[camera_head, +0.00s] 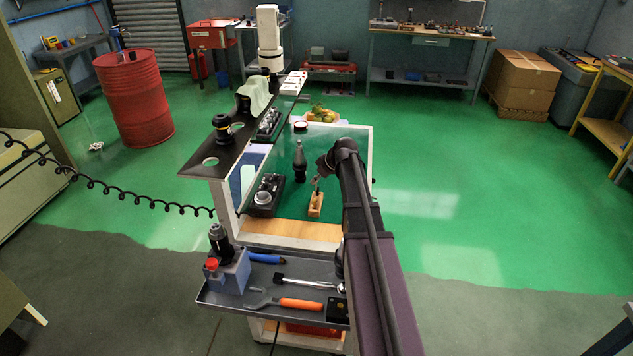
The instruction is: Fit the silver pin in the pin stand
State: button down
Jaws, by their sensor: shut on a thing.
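The pin stand appears to be the small wooden block (315,206) on the cart's green top, near its front edge. My arm reaches in from the front right, and my gripper (317,185) points down just above the block. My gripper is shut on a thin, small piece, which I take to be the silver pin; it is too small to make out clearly. I cannot tell whether the pin's lower end touches the block or is in a hole.
A dark grey cone-shaped tool holder (299,160) stands behind the block. A black device with a round silver part (264,196) sits to its left. A raised black shelf (222,155) runs along the cart's left side. A lower tray (268,297) holds tools in front.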

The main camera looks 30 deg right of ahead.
aim_at(317, 192)
jog(key=shift+f, duration=0.2)
dwell(0.5)
jog(key=shift+f+b, duration=1.9)
jog(key=shift+b, duration=0.2)
jog(key=shift+f+b, duration=0.95)
jog(key=shift+f, duration=0.05)
dwell(1.0)
dwell(0.4)
jog(key=c, duration=0.6)
grip_release()
jog(key=shift+o, duration=0.2)
jog(key=shift+r, duration=0.2)
